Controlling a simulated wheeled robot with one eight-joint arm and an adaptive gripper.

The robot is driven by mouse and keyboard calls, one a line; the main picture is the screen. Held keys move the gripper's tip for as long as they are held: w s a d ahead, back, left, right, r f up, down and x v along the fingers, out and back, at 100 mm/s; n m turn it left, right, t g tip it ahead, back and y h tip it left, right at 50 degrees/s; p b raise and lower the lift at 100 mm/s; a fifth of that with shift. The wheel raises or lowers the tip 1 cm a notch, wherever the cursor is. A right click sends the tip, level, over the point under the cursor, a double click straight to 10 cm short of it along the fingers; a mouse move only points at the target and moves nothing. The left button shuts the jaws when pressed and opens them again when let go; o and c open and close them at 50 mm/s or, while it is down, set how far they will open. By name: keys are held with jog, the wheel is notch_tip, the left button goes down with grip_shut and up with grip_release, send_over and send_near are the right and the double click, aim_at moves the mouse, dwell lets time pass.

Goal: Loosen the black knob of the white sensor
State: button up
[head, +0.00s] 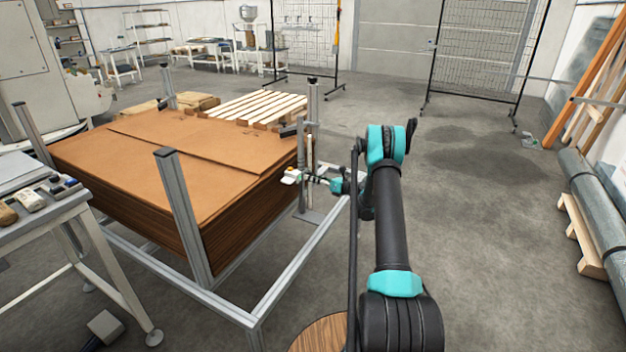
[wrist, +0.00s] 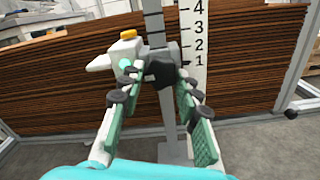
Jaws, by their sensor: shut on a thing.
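The white sensor (wrist: 122,52), with a yellow cap on top, is mounted on an upright post in the wrist view. It also shows small in the head view (head: 290,177), beside the stack's right corner. The black knob (wrist: 161,72) is at the sensor's right, between my fingertips. My gripper (wrist: 158,77) is shut on the knob, one green-padded finger on each side. In the head view my gripper (head: 318,180) reaches left to the post; the knob is too small to make out there.
A numbered white scale (wrist: 194,45) stands just right of the knob. A tall stack of brown sheets (head: 150,150) sits behind, inside a metal frame (head: 183,215) with upright posts. A side table (head: 40,222) stands at the left. The floor to the right is largely clear.

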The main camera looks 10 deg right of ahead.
jog(key=shift+n, duration=0.3)
jog(key=n, duration=1.7)
jog(key=shift+w+d+r+n, duration=0.15)
jog(key=shift+w+d+n, duration=0.1)
jog(key=shift+n, duration=0.35)
jog(key=o, duration=1.2)
jog(key=shift+c, duration=0.2)
